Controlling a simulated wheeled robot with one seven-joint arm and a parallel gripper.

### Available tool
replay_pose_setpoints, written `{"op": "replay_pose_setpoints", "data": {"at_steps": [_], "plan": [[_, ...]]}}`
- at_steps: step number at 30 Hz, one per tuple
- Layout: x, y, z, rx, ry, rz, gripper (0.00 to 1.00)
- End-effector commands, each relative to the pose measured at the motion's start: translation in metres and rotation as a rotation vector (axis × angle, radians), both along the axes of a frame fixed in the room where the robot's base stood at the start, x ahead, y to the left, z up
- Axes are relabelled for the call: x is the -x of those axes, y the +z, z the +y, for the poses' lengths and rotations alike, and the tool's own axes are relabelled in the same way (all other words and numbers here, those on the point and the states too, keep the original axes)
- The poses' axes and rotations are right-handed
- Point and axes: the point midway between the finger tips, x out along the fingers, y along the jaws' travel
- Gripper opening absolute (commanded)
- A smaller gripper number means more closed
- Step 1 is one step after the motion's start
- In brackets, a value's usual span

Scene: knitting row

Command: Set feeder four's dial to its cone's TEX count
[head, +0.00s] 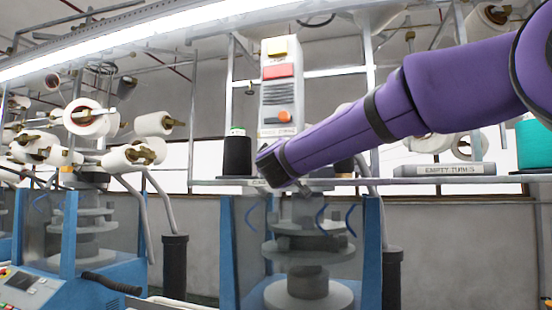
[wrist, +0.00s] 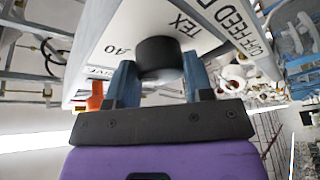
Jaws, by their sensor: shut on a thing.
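A black round dial (wrist: 158,52) stands out from a white plate (wrist: 108,52) in the wrist view. The plate shows the word TEX, a mark that looks like A0 or 40, and partly cut-off lettering. The two blue fingers of my gripper (wrist: 160,66) are shut on the dial, one on each side. I cannot make out a pointer on it. In the head view my gripper (head: 270,166) is at the shelf edge, and the dial is hidden. A black cone (head: 237,155) stands on the shelf just left of it. I cannot read its label.
A grey control box (head: 282,100) with yellow and red parts rises behind my arm. A teal cone (head: 533,143) and an "EMPTY TUBES" tray (head: 437,170) are at the right. White cones (head: 88,118) hang on racks at the left. Blue-framed machinery (head: 230,250) stands below.

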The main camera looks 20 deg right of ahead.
Motion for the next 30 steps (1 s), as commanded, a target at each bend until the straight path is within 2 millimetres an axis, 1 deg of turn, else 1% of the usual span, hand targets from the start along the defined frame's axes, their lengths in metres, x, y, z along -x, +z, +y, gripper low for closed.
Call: {"op": "replay_pose_setpoints", "data": {"at_steps": [1, 7, 8, 9, 11, 19, 22, 26, 30], "plan": [[-0.001, -0.004, 0.000, -0.001, 0.001, 0.007, 0.24], [-0.001, -0.004, 0.000, 0.000, 0.001, 0.008, 0.24], [-0.001, -0.004, 0.000, 0.000, 0.001, 0.008, 0.49], [-0.001, -0.004, 0.000, 0.000, 0.001, 0.008, 0.59], [-0.001, -0.003, 0.000, 0.000, 0.001, 0.007, 0.72], [0.000, -0.001, 0.000, 0.000, 0.001, 0.003, 0.72], [0.005, -0.001, 0.002, 0.000, 0.001, 0.002, 0.72], [0.020, -0.004, 0.007, 0.001, 0.001, 0.002, 0.72], [0.045, -0.009, 0.013, 0.000, 0.001, 0.002, 0.72]]}}
